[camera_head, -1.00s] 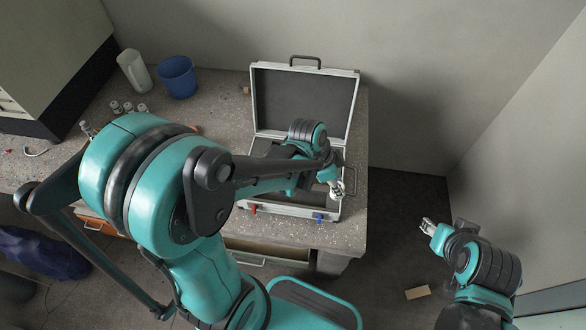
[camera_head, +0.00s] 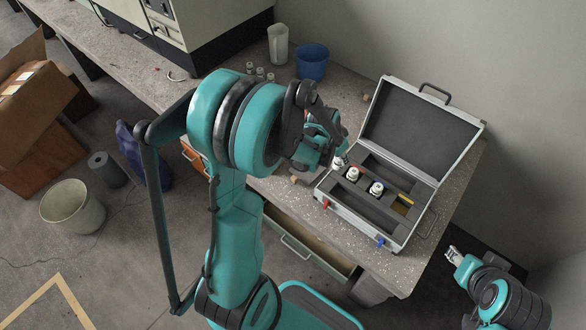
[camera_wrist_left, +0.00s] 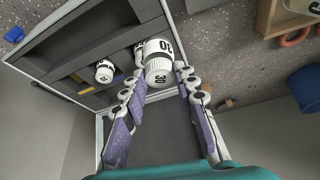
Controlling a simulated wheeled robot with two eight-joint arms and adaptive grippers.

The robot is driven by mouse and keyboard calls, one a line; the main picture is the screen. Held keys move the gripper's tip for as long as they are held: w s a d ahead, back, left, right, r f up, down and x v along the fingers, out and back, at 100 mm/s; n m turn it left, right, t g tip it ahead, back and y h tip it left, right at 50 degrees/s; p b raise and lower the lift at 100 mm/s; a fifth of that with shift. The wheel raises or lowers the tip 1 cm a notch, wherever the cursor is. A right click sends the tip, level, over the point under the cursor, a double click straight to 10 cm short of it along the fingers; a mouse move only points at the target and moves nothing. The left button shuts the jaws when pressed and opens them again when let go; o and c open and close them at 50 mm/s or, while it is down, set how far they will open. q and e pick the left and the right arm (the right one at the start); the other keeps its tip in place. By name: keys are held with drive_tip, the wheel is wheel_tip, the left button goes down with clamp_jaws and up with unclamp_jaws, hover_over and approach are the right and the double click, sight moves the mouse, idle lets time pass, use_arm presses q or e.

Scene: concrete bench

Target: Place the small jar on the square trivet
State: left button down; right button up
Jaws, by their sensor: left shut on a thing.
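A small white jar with black numbering (camera_wrist_left: 158,72) is between the fingers of my left gripper (camera_wrist_left: 160,82), which is shut on it. In the head view, my left gripper (camera_head: 338,160) is at the left end of an open case, above its foam insert. I cannot make out a square trivet; my left arm covers part of the bench.
The open silver case (camera_head: 430,178) has its lid raised at the back. A blue cup (camera_head: 312,62), a pale pitcher (camera_head: 278,44) and several small jars (camera_head: 260,74) stand farther back. A drawer (camera_head: 300,238) is open below the bench front.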

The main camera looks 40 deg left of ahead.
use_arm(q)
drive_tip(key=a+f+b, duration=0.2)
drive_tip(key=a+f, duration=0.3)
drive_tip(key=a, duration=0.1)
drive_tip(key=a+f+b, duration=0.3)
drive_tip(key=a+f, duration=0.2)
drive_tip(key=f, duration=0.1)
drive_tip(key=shift+s+a+f, duration=0.1)
drive_tip(key=shift+s+a, duration=0.05)
drive_tip(key=shift+a, duration=0.25)
drive_tip(key=c, duration=1.2)
unclamp_jaws()
drive_tip(key=shift+o, duration=0.2)
